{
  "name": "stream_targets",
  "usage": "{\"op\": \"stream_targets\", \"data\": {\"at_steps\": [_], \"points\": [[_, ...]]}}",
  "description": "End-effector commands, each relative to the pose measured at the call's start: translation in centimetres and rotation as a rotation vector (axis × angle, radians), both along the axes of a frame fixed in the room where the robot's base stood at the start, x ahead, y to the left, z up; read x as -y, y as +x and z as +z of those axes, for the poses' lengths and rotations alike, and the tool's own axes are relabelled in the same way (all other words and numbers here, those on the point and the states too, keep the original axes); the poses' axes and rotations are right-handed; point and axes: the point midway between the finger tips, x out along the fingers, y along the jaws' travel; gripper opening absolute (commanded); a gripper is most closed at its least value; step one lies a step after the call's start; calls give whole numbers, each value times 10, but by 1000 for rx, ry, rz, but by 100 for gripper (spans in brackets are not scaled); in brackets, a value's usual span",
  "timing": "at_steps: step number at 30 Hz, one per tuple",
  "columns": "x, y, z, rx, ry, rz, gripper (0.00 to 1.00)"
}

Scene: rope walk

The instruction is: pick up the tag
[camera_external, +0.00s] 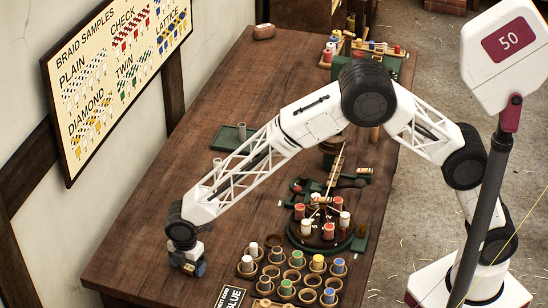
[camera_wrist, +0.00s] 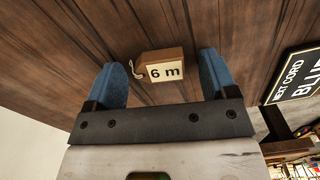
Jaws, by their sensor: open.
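The tag (camera_wrist: 161,68) is a small brown block with a cream face reading "6 m" and a short loop of string at its left end. In the wrist view it lies on the wooden table between and just beyond my two blue fingertips. My gripper (camera_wrist: 163,82) is open, with nothing held between the fingers.
A tray of several cups with coloured bobbins (camera_external: 291,276) stands right of my gripper, with a round braiding stand (camera_external: 327,236) behind it. A black "NEXT CORD BLUE" sign (camera_external: 231,297) is at the front; it also shows in the wrist view (camera_wrist: 295,76). The left table area is mostly clear.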

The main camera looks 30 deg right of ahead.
Motion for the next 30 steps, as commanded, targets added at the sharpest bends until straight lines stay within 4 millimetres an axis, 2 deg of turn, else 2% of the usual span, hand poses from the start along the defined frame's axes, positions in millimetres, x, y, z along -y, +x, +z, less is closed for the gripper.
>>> {"op": "stream_targets", "data": {"at_steps": [2,3,13,23,30], "points": [[0,0,0,0,0,0,79],[0,0,0,0,0,0,76],[0,0,0,0,0,0,26],[0,0,1,0,0,0,26],[0,0,14,1,2,0,26]]}}
